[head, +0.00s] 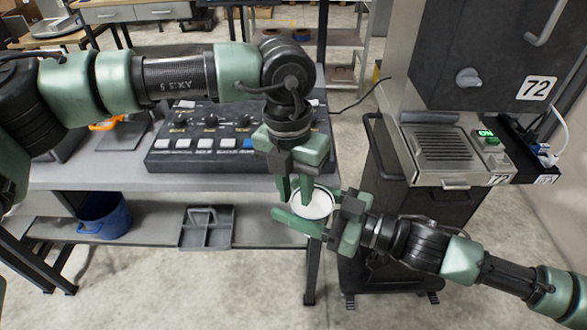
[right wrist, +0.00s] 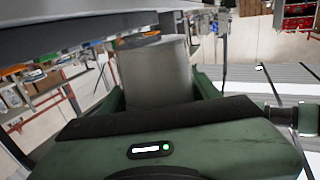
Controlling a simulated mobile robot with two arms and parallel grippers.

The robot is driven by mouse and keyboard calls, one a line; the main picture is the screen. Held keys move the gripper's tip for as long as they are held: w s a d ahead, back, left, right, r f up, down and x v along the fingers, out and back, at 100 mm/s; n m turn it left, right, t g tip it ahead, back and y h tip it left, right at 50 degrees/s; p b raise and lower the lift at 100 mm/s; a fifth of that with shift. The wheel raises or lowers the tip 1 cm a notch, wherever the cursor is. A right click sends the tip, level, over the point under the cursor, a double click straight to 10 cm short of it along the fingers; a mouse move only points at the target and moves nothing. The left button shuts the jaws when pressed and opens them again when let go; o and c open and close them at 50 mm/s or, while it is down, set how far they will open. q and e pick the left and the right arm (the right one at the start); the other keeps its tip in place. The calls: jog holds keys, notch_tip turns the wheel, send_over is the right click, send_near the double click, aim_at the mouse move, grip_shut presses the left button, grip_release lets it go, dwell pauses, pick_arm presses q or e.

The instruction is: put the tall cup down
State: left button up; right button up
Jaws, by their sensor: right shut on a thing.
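The tall cup (head: 311,207) is pale inside with a dark rim, seen from above in the head view. In the right wrist view its plain grey side (right wrist: 155,72) stands between the green fingers. My right gripper (head: 308,222) comes in from the right and is shut on the cup, holding it in the air off the bench's front edge. My left gripper (head: 295,190) points down at the cup's rim from above and hides part of it. Whether its fingers touch the cup or are shut I cannot tell.
A grey bench (head: 110,176) carries a black control box (head: 200,135) with knobs and buttons. A dispenser (head: 480,70) marked 72 stands at right, with a slatted tray (head: 445,147). A blue bin (head: 104,216) and grey tote (head: 206,228) sit on the lower shelf.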

aim_at(311, 213)
pick_arm(q)
jog(key=shift+s+d+f, duration=0.1)
jog(key=shift+d+f, duration=0.05)
jog(key=shift+f, duration=1.25)
jog(key=shift+c, duration=0.3)
grip_shut()
jog(key=shift+d+r, duration=0.1)
pick_arm(e)
jog(key=o, duration=1.6)
jog(key=shift+o, duration=0.5)
